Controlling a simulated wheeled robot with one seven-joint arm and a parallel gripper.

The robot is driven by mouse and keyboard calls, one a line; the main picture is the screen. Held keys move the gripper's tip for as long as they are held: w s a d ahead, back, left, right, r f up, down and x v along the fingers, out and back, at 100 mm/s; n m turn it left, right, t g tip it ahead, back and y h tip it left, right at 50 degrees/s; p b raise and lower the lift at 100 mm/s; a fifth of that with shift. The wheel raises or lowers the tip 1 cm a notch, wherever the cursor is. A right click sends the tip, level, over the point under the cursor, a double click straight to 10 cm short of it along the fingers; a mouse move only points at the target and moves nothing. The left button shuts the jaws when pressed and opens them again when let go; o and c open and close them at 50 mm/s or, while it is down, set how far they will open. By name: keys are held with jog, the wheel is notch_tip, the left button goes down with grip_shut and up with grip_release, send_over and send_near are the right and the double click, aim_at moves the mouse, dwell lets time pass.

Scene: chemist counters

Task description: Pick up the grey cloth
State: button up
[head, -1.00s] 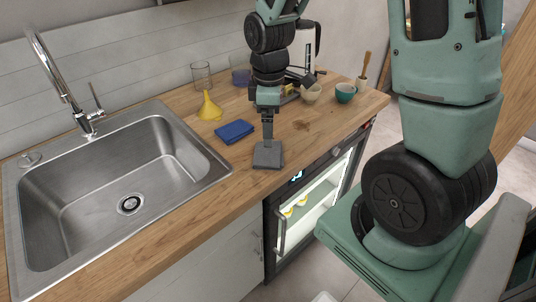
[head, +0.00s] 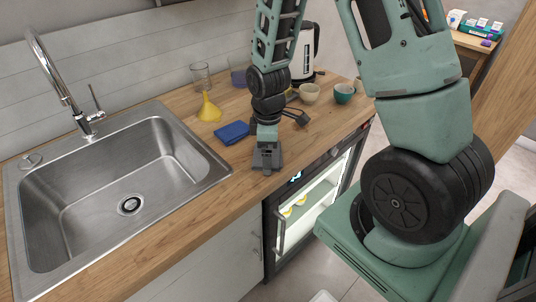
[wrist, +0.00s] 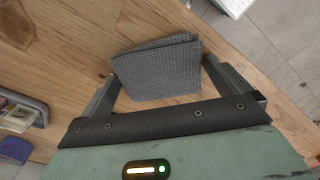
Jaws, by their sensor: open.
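The grey cloth (wrist: 158,68) is a folded, textured square in the wrist view, lying on the wooden counter near its front edge. My gripper (wrist: 160,74) is open, with one finger on each side of the cloth and the cloth between them. In the head view my gripper (head: 266,160) points down at the counter's front edge, right of the sink. There it largely covers the cloth, so I cannot tell the cloth's outline or whether the fingers touch it.
A yellow funnel (head: 209,109), a glass (head: 201,76), a cream cup (head: 309,93) and a teal cup (head: 344,93) stand behind. The sink (head: 125,190) is left. A lit, glass-fronted appliance (head: 312,213) is below the counter.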

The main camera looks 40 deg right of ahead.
jog(key=shift+c, duration=0.3)
jog(key=c, duration=0.7)
jog(key=shift+r, duration=0.1)
notch_tip(320, 180, up, 10)
jog(key=shift+f, duration=0.1)
